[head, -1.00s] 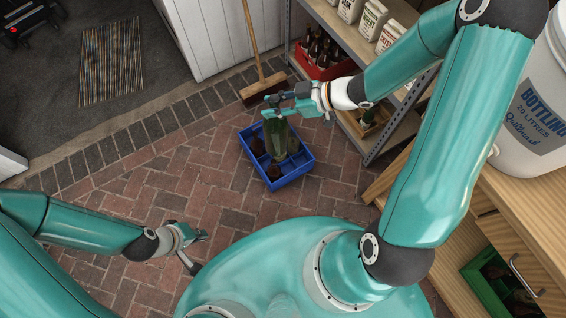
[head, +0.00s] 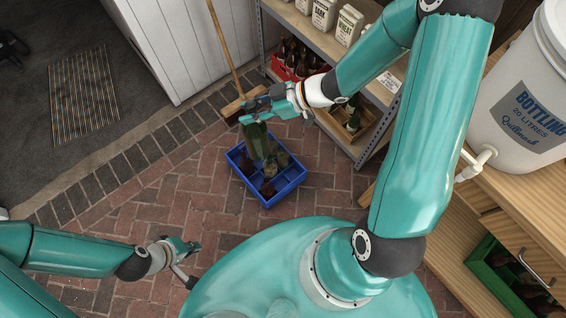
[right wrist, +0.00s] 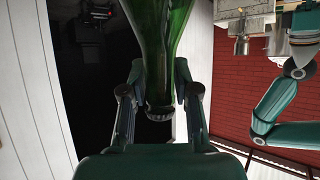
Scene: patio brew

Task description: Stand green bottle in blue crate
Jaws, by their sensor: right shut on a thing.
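The green bottle (head: 256,143) hangs upright above the back left part of the blue crate (head: 284,200). My right gripper (head: 256,110) is shut on its neck; in the right wrist view the green glass (right wrist: 160,40) sits between the two fingers (right wrist: 158,100). Whether the bottle's base is inside a crate compartment or above it, I cannot tell. The crate stands on the brick floor and holds several bottles, brown ones and paler ones; the held bottle hides part of it. My left gripper (head: 182,260) is open and empty, low at the left, apart from the crate.
A broom (head: 232,72) stands behind the crate. A metal shelf (head: 372,140) holds a red crate (head: 292,72) of bottles, white bags and a wooden box (head: 340,130). A white bucket (head: 490,110) is on the wooden bench at right; a green crate (head: 490,265) is below. Bricks left of the crate are clear.

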